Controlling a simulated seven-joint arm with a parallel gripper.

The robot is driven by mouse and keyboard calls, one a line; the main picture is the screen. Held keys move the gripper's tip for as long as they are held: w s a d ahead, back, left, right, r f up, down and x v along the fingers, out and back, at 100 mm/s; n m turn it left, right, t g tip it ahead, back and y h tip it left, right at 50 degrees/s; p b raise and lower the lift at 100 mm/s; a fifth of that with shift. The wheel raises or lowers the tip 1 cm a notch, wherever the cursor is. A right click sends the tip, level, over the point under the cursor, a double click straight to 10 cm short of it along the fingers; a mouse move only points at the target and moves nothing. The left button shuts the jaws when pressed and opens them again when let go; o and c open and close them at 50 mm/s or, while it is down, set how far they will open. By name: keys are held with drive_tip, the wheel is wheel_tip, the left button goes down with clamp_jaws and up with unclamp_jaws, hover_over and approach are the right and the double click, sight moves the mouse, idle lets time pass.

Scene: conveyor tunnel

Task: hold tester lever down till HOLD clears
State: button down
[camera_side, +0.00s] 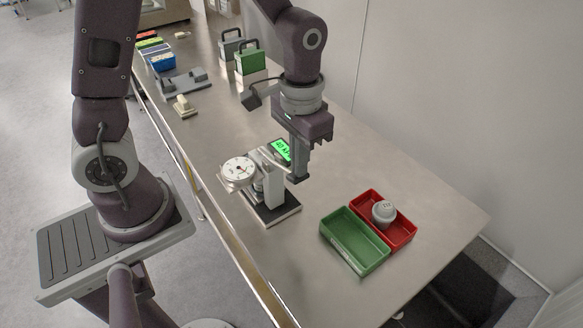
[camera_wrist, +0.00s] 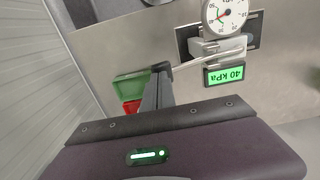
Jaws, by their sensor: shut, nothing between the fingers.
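The tester (camera_side: 272,190) stands on a dark base on the bench, with a white round dial (camera_side: 239,169) at its left. Its small green display (camera_side: 282,151) also shows in the wrist view (camera_wrist: 224,74), upside down, and reads 40 kPa; I see no HOLD text on it. The thin pale lever (camera_wrist: 197,61) sticks out from the tester toward my gripper. My gripper (camera_side: 298,178) is shut and empty, pointing down at the lever's outer end. In the wrist view its fingertips (camera_wrist: 161,68) meet that end; whether they press it down I cannot tell.
A green bin (camera_side: 346,254), empty, and a red bin (camera_side: 407,230) holding a grey round part (camera_side: 383,212) stand to the right. A green case (camera_side: 250,62) and a grey fixture (camera_side: 184,80) stand farther back. The bench around the bins is clear.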

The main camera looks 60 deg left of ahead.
drive_tip(key=shift+a+r, duration=0.1)
drive_tip(key=shift+r, duration=3.15)
drive_tip(key=s+a+r+t, duration=0.3)
drive_tip(key=s+r+t, duration=0.2)
drive_tip(key=s, duration=0.9)
wheel_tip(320, 180, up, 4)
drive_tip(key=shift+f+t, duration=0.1)
drive_tip(key=shift+t, duration=0.2)
